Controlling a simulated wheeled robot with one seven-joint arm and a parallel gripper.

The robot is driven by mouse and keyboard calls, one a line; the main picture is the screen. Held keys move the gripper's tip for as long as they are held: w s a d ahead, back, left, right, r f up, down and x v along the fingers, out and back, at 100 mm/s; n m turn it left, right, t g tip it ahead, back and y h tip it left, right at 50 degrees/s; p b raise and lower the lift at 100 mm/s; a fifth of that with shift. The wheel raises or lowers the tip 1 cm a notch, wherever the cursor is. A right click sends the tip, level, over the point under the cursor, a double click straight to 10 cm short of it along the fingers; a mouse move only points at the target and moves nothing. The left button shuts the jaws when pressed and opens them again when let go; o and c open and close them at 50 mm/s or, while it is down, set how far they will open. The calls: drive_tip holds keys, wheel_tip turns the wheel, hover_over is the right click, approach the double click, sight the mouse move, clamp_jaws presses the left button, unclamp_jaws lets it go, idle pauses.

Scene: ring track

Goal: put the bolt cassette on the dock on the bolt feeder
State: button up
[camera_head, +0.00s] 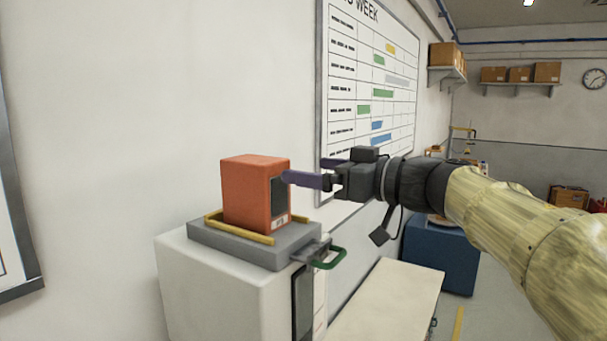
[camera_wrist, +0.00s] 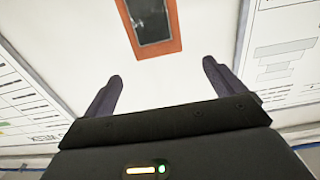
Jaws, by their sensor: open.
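The orange bolt cassette (camera_head: 255,193), with a dark window and a small label on its side, stands upright on the grey dock (camera_head: 270,255) with yellow rails. The dock is on top of the white bolt feeder (camera_head: 215,285). My gripper (camera_head: 305,172) is open and empty, at the right of the cassette near its upper part. In the wrist view the cassette (camera_wrist: 152,25) shows at the top, beyond the tips of my open gripper (camera_wrist: 160,75), with a gap between. Whether a fingertip touches the cassette is unclear in the head view.
A pale bench top (camera_head: 388,300) and a blue cabinet (camera_head: 440,255) stand to the right. A wall chart (camera_head: 370,85) hangs behind my gripper. Floor is visible at the far right.

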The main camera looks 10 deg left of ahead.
idle(0.8)
drive_tip(key=w+d+f+m+t+h, duration=0.5)
drive_tip(key=w+d+f+m+t, duration=0.2)
drive_tip(key=w+f, duration=0.1)
drive_tip(key=s+d+f+m+h, duration=0.1)
drive_tip(key=d+f+m+h, duration=0.3)
drive_tip(key=f, duration=0.4)
drive_tip(key=d+f+m+h, duration=0.1)
drive_tip(key=d+f+h, duration=0.45)
drive_tip(key=f, duration=0.25)
drive_tip(key=s+d+f+g, duration=0.2)
drive_tip(key=s+f+g, duration=0.1)
drive_tip(key=s+f, duration=0.4)
drive_tip(key=s+d+f+m+g+h, duration=0.1)
drive_tip(key=s+f+g, duration=0.3)
drive_tip(key=s+f, duration=0.4)
drive_tip(key=s+d+f+g+h, duration=0.1)
drive_tip(key=s+d+f+g, duration=0.2)
drive_tip(key=s+f, duration=0.4)
drive_tip(key=shift+s+f+m+g, duration=0.3)
drive_tip(key=shift+f+g, duration=0.05)
drive_tip(key=shift+g, duration=0.35)
